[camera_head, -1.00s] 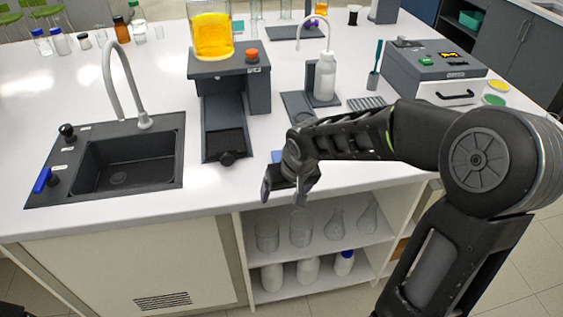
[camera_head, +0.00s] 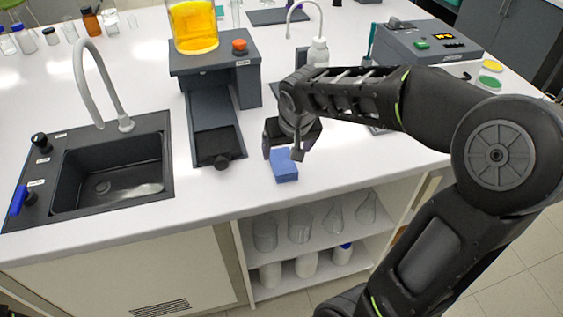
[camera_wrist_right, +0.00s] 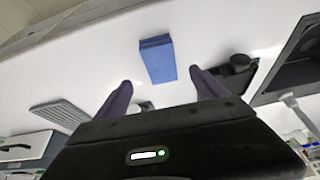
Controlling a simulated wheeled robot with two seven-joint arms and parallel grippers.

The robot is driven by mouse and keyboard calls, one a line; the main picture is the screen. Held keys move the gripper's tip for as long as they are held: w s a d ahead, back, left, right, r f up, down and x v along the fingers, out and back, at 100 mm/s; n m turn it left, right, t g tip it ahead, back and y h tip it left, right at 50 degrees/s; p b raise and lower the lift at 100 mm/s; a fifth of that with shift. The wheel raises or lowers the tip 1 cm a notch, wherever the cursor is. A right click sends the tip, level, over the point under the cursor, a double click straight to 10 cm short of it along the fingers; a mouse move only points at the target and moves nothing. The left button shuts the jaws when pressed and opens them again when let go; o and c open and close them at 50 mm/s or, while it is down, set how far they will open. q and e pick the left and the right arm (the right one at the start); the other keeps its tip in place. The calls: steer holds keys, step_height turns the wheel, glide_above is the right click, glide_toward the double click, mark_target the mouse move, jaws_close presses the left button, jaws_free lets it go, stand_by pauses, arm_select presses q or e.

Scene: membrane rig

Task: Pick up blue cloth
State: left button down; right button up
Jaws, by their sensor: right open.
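The blue cloth (camera_head: 284,166) is a small folded block lying on the white counter near its front edge, right of the dark tray of the rig. In the right wrist view the blue cloth (camera_wrist_right: 157,59) lies ahead of and between the fingertips, apart from them. My right gripper (camera_head: 283,154) is above the counter just behind the cloth, and its fingers hide a little of the cloth's back. It is open and empty, as the right wrist view (camera_wrist_right: 162,88) also shows. My left gripper is not in view.
A dark sink (camera_head: 110,170) with a tall tap is at the left. A grey rig (camera_head: 215,75) bearing a beaker of orange liquid stands behind the cloth. A grey instrument (camera_head: 425,45) stands at the back right. Glassware fills shelves below the counter. Counter around the cloth is clear.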

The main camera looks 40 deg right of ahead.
mark_target(283, 161)
steer(key=shift+x, duration=1.15)
steer(key=shift+w+f+p, duration=0.3)
steer(key=shift+f+p, duration=0.15)
steer(key=shift+f, duration=0.05)
steer(key=x, duration=0.4)
steer(key=shift+w+p, duration=0.1)
steer(key=shift+p, duration=0.25)
steer(key=shift+f+b, duration=0.25)
steer(key=shift+b, duration=0.25)
steer(key=c, duration=1.4)
